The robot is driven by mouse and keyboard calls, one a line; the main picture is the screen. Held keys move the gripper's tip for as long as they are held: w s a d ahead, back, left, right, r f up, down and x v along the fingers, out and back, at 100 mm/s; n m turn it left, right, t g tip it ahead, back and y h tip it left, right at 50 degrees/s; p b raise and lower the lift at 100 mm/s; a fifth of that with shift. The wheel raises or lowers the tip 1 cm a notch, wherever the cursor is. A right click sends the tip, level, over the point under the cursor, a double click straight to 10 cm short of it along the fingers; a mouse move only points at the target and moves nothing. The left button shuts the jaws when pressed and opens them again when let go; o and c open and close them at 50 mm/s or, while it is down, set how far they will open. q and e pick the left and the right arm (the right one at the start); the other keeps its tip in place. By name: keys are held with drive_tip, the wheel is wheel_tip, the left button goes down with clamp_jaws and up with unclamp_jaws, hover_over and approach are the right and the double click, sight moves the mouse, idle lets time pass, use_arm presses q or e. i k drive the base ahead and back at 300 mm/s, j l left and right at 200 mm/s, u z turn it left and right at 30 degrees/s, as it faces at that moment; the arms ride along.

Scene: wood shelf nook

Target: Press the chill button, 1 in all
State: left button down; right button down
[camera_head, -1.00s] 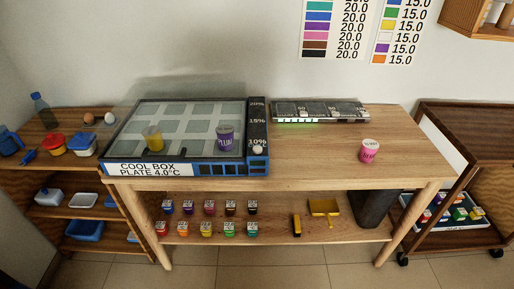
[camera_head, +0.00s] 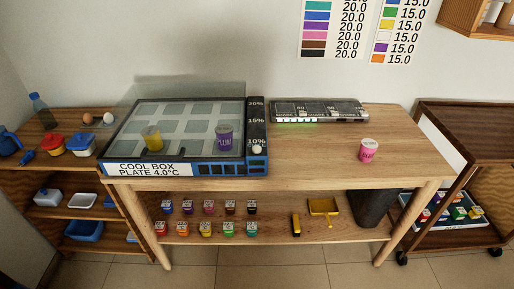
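The cool box (camera_head: 200,170) stands on the left part of the wooden table, labelled "COOL BOX PLATE 4.0°C". A yellow cup (camera_head: 153,138) and a purple cup (camera_head: 225,137) stand on its gridded plate. A black strip (camera_head: 257,115) on its right side reads 20%, 15% and 10%, with a pale round knob (camera_head: 257,149) near the 10% mark. Small blue parts sit on the front right corner below the strip. I cannot tell which part is the chill button. Neither of my grippers is in view.
A dark panel (camera_head: 320,109) with a green light lies at the table's back. A pink cup (camera_head: 369,150) stands to the right on the wooden table (camera_head: 310,160). Small coloured jars, a yellow dustpan (camera_head: 323,206) and a dark bin (camera_head: 372,208) are below. The table's front middle is clear.

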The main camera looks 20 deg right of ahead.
sight(256, 149)
drive_tip(key=i+j, duration=0.3)
drive_tip(key=i, duration=0.15)
drive_tip(key=i+j+z, duration=0.1)
drive_tip(key=i+j, duration=0.2)
drive_tip(key=i, duration=0.15)
drive_tip(key=z, duration=1.5)
